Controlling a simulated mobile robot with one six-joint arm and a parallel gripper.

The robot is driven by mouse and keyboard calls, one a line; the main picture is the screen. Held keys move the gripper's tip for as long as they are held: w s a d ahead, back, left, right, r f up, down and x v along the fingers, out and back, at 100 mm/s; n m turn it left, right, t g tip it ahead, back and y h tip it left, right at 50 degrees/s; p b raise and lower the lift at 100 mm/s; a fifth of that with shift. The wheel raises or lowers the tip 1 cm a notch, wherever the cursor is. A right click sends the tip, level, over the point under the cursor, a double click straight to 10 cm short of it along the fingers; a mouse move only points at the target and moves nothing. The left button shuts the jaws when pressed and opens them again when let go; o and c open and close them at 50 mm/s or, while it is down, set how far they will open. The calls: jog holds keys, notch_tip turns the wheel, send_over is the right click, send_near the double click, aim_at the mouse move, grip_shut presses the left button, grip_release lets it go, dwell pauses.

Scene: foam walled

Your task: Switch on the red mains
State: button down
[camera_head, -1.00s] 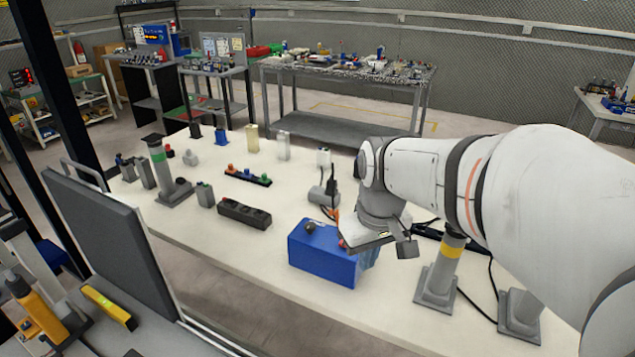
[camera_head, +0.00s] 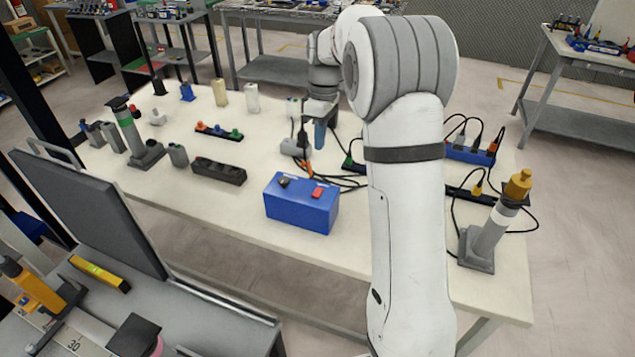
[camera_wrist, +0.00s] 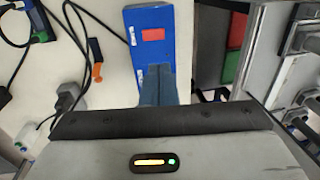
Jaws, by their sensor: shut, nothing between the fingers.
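A blue box (camera_head: 300,208) stands on the white table. Its top carries a red switch (camera_head: 318,192) and a black switch (camera_head: 284,182). In the wrist view the blue box (camera_wrist: 150,55) is at the upper middle, with the red switch (camera_wrist: 153,34) in clear sight; the black one is not seen there. My gripper (camera_head: 320,138) points down behind the box in the head view, apart from it. Its blue fingers (camera_wrist: 158,85) are shut and empty, and cover the box's lower part in the wrist view. Whether the red switch is on, I cannot tell.
A grey plug block (camera_head: 294,146) with cables lies behind the box. A black socket strip (camera_head: 219,171) and a strip of coloured buttons (camera_head: 219,131) lie to the left. A grey post with a yellow top (camera_head: 496,222) stands at right.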

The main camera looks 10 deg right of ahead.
aim_at(316, 194)
jog(key=f, duration=0.4)
jog(key=s+a+f+p, duration=0.1)
jog(key=f, duration=0.4)
jog(key=s+f+p, duration=0.1)
jog(key=f, duration=0.4)
jog(key=shift+a, duration=0.15)
jog(key=shift+r, duration=0.1)
